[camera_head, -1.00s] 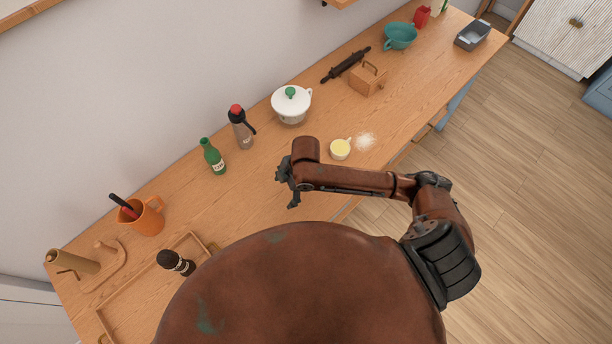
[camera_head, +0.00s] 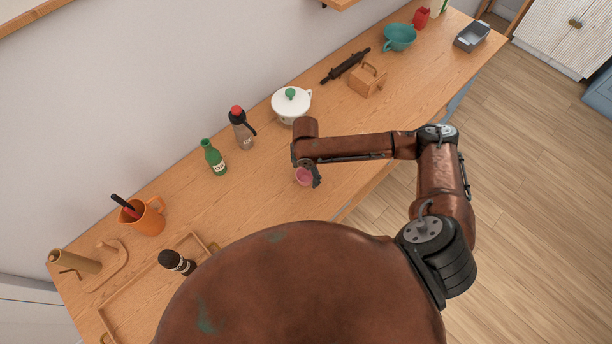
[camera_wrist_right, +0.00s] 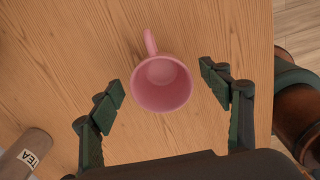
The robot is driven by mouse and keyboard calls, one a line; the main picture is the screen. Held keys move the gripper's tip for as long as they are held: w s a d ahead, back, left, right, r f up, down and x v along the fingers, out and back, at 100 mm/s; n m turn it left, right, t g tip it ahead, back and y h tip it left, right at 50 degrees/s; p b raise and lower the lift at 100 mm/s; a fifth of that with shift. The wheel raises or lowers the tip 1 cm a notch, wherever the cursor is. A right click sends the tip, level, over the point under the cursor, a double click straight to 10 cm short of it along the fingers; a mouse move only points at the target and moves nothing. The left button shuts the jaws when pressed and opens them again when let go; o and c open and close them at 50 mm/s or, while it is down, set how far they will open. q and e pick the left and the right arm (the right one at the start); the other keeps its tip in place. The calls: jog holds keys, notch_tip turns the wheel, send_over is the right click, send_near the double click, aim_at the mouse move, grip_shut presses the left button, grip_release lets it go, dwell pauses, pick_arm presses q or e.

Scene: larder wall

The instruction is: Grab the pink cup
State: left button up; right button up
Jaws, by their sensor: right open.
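The pink cup (camera_head: 303,176) stands on the wooden counter, partly hidden by my right gripper (camera_head: 308,172) in the head view. In the right wrist view the pink cup (camera_wrist_right: 161,84) is upright and empty, with its handle pointing to the top of the picture. My right gripper (camera_wrist_right: 160,84) is open, with one finger on each side of the cup. Gaps show between the fingers and the cup. My left gripper is not in view.
A white pot (camera_head: 290,105) with a green knob, a red-topped grey bottle (camera_head: 241,130) and a green bottle (camera_head: 213,157) stand behind. An orange jug (camera_head: 146,219) and a dark-capped jar (camera_head: 177,262) are at left. A container labelled TEA (camera_wrist_right: 28,157) lies lower left in the wrist view.

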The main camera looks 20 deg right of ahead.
jog(key=shift+a+f, duration=0.1)
jog(key=shift+f, duration=0.8)
jog(key=c, duration=1.4)
